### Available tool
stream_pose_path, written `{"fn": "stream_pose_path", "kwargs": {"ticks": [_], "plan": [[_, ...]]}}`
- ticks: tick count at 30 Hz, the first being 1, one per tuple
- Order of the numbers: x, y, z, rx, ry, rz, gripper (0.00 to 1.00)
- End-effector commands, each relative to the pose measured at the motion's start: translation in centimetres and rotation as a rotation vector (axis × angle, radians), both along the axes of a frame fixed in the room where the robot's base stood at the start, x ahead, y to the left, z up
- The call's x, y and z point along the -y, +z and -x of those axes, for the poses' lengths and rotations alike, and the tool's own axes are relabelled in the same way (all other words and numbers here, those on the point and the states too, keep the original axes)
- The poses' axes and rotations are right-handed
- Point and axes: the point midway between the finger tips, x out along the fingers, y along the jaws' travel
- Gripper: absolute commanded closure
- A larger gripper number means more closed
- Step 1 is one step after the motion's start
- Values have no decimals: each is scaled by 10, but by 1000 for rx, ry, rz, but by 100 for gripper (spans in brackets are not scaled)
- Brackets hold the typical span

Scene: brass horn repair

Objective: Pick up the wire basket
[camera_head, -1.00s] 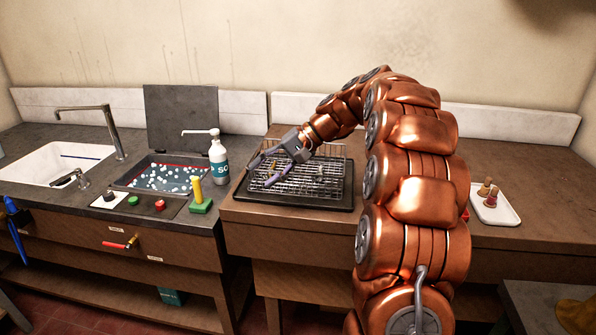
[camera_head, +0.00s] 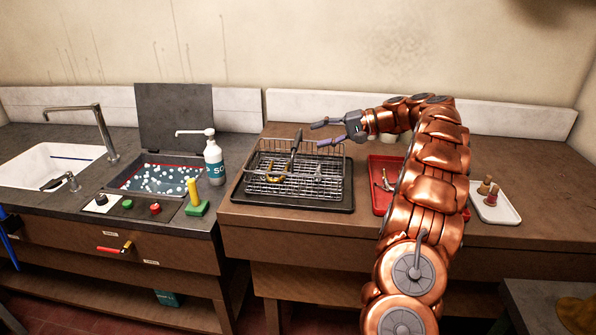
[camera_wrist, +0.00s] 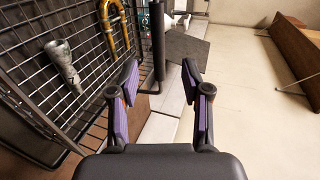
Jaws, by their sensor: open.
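The wire basket (camera_head: 272,188) sits on a black tray (camera_head: 325,208) on the wooden bench. It is a rectangular grid with a raised back rail and a dark upright handle (camera_head: 296,140). Brass parts (camera_head: 275,172) lie in it. In the wrist view the basket's mesh (camera_wrist: 30,75) fills the left, with a grey mouthpiece-like piece (camera_wrist: 62,62), a curved brass tube (camera_wrist: 112,35) and the dark handle bar (camera_wrist: 158,40). My gripper (camera_head: 320,133) is open and empty, to the right of the handle and apart from it. Its fingers (camera_wrist: 158,80) point toward the handle bar.
A soap bottle (camera_head: 214,160) and a yellow-handled brush (camera_head: 194,195) stand left of the basket, beside an open tank (camera_head: 140,160) of bubbly liquid. A red tray (camera_head: 378,200) and a white tray (camera_head: 510,212) lie to the right. A pale wall is behind.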

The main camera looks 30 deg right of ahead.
Motion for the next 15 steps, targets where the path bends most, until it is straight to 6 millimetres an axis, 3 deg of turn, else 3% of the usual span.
{"fn": "stream_pose_path", "kwargs": {"ticks": [3,15], "plan": [[-15,-3,-11,-2,10,0,52],[-35,-19,-34,-4,11,0,52]]}}
